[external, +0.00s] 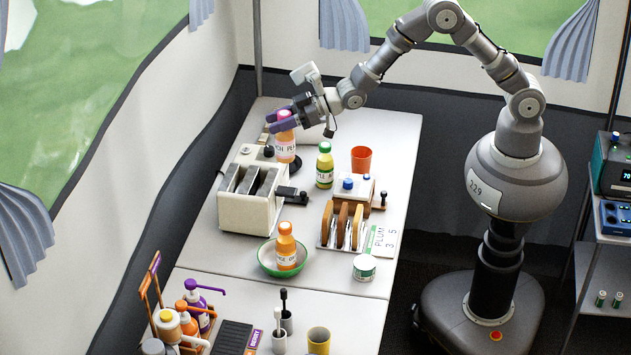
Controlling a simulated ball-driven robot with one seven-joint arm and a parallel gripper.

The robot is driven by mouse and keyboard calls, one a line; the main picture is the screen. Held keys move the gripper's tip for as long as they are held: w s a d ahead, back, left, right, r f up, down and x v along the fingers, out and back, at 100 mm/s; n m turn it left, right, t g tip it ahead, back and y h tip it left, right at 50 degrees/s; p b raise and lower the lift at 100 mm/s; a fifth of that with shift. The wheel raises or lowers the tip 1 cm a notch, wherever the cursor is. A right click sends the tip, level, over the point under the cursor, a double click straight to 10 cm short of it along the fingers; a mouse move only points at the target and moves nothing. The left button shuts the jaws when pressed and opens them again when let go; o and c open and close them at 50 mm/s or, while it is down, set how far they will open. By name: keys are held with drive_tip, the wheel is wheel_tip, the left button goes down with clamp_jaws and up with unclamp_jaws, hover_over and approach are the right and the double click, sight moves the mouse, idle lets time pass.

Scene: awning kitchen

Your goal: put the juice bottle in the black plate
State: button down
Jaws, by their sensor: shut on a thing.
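My gripper (280,122), with purple fingertips, is at the far left end of the table, shut on the upper part of a pinkish-orange juice bottle (285,148) with a white label. The bottle is upright. The black plate (295,167) shows only as a dark rim behind the toaster, around and to the right of the bottle's lower end. I cannot tell whether the bottle touches the plate or hangs just above it.
A cream toaster (246,212) stands in front of the plate. A green-capped bottle (325,167) and an orange cup (361,159) stand to the right. Another orange bottle (286,250) stands in a green bowl (265,268). A toast rack (341,228) is at the right.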

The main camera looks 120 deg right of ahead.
drive_tip(key=s+d+m+g+h+b, duration=0.1)
drive_tip(key=s+d+m+h, duration=0.1)
drive_tip(key=s+d, duration=0.65)
drive_tip(key=s+d+m+g+h+b, duration=0.1)
drive_tip(key=s+d, duration=0.3)
drive_tip(key=d, duration=1)
wheel_tip(320, 180, down, 21)
drive_tip(key=b, duration=0.2)
drive_tip(key=shift+b, duration=0.4)
drive_tip(key=shift+a+f, duration=0.1)
drive_tip(key=c, duration=0.7)
unclamp_jaws()
drive_tip(key=shift+f, duration=0.1)
drive_tip(key=shift+o, duration=0.5)
